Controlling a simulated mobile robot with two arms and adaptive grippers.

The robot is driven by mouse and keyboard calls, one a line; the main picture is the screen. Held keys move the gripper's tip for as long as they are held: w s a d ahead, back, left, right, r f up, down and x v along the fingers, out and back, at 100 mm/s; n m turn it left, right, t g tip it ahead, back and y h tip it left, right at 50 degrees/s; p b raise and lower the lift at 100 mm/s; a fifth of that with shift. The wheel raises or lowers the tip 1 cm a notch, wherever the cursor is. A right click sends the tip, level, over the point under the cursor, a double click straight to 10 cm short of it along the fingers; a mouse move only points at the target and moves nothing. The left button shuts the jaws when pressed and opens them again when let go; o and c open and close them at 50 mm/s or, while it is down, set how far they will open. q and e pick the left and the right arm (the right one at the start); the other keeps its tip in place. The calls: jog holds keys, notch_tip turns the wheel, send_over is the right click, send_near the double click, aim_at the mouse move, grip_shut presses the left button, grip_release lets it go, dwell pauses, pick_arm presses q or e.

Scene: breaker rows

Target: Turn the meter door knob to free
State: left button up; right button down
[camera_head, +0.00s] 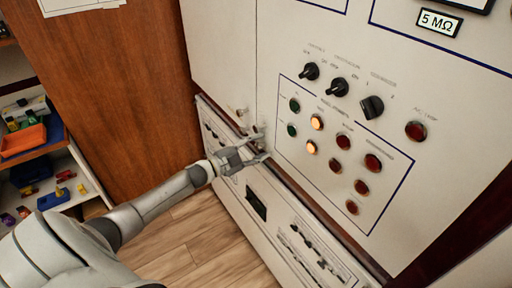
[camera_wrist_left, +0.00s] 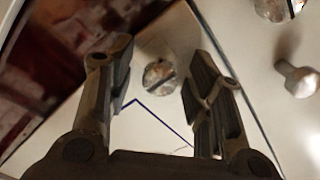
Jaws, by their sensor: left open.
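My left gripper (camera_head: 264,145) is open at the lower corner where two pale cabinet doors meet. In the left wrist view its two dark fingers (camera_wrist_left: 158,62) stand apart, one on each side of a round, slotted metal knob (camera_wrist_left: 160,75). The knob sits on a pale panel with a blue line; its slot looks slanted. I cannot tell whether a finger touches it. In the head view the gripper hides this knob. A second slotted knob (camera_wrist_left: 272,8) and a rounded metal pull (camera_wrist_left: 298,78) show to its right. No label shows which is the meter door knob. My right gripper is out of view.
The right door carries black rotary switches (camera_head: 338,88) and several green, amber and red lamps (camera_head: 345,142). A lower panel (camera_head: 257,203) lies beneath. A wooden side panel (camera_head: 110,90) and a shelf with an orange bin (camera_head: 22,140) are at the left.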

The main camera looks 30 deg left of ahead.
pick_arm(q)
jog(key=shift+s, duration=0.1)
jog(key=v, duration=1.1)
jog(key=shift+s+a, duration=0.2)
jog(key=shift+s, duration=0.15)
jog(key=shift+f, duration=0.1)
jog(key=s+f+n+g+y, duration=0.2)
jog(key=s+f+n, duration=0.15)
jog(key=f, duration=0.65)
jog(key=s+a+f+n+g+y, duration=0.1)
jog(key=s+f+n+g+y, duration=0.3)
jog(key=f, duration=0.7)
jog(key=s+f+n+y, duration=0.1)
jog(key=s+f, duration=0.4)
jog(key=f, duration=0.5)
jog(key=s+d+f+n+g, duration=0.1)
jog(key=s+d+f+g, duration=0.2)
jog(key=s+d+f, duration=0.3)
jog(key=s+d+f+n+g, duration=0.1)
jog(key=s+d+f+g, duration=0.2)
jog(key=s+d+f, duration=0.4)
jog(key=s+d+f+n+g, duration=0.1)
jog(key=s+d+f+g, duration=0.2)
jog(key=s, duration=1.4)
jog(key=d+f, duration=0.3)
jog(key=shift+d+f+n+g+b, duration=0.2)
jog(key=shift+d+n+g+b, duration=0.05)
jog(key=shift+n+g+b, duration=0.1)
